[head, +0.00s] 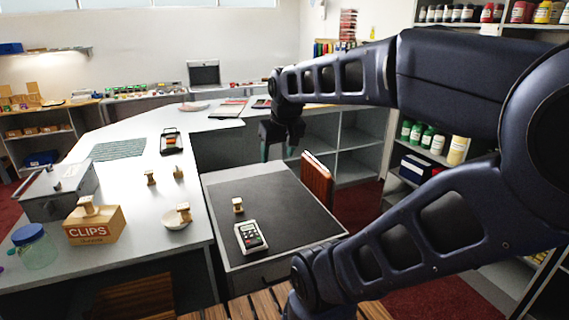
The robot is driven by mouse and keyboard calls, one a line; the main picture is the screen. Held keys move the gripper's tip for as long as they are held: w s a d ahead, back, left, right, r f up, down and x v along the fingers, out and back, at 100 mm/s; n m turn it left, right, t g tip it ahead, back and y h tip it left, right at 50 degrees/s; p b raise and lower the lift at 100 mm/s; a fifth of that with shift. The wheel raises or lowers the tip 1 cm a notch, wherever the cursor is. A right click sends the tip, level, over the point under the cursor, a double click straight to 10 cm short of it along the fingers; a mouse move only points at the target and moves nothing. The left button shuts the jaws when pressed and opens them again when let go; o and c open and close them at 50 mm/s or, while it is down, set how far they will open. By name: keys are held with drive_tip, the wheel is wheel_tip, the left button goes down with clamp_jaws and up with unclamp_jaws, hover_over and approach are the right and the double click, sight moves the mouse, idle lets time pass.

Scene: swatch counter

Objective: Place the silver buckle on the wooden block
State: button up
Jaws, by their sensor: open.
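Several small wooden block-like pieces are in view. One piece (238,205) stands on the dark mat of the low table, and two pieces (151,178) (178,173) stand on the white counter. Another piece (184,212) is at a pale bowl (173,222), and one more (87,205) is on top of the CLIPS box (95,226). I cannot tell a silver buckle apart at this size. My gripper (279,152) is open, pointing down above the far edge of the low table, apart from all these pieces. Nothing shows between its fingers.
A calculator-like device (251,238) lies on the dark mat (285,205), which is otherwise mostly clear. A grey metal box (57,190) and a blue-lidded jar (36,247) are on the counter's left.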

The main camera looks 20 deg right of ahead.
drive_tip(key=shift+s+d+f+m, duration=0.15)
drive_tip(key=shift+s+f+m, duration=0.1)
drive_tip(key=shift+s+f, duration=0.45)
drive_tip(key=shift+s+d+f+m, duration=0.15)
drive_tip(key=shift+s+f+m, duration=0.2)
drive_tip(key=shift+s, duration=0.5)
